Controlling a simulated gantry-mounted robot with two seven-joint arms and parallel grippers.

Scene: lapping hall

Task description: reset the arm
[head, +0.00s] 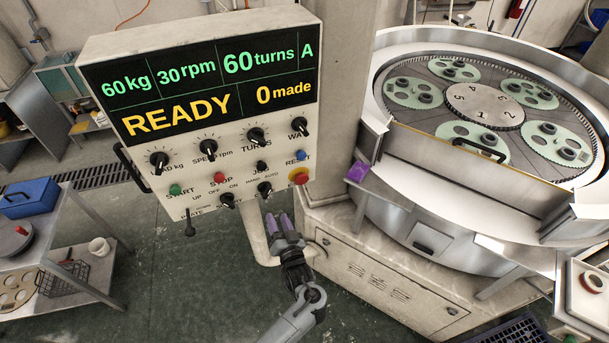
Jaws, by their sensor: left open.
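My left gripper (279,224) has purple fingertips and points up the picture, just below the lower right part of the control panel (137,178). Its two fingers are a little apart, with nothing seen between them. The gripper overlaps the pale panel post in the picture; I cannot tell whether they touch. My right gripper is out of view.
The panel display (200,80) reads READY, 0 made. A red and yellow button (299,177) is at its lower right. The lapping machine (400,190) stands to the right, with a small purple item (357,172) at its edge. A cart with a blue box (28,197) is left. Green floor (170,290) lies open between.

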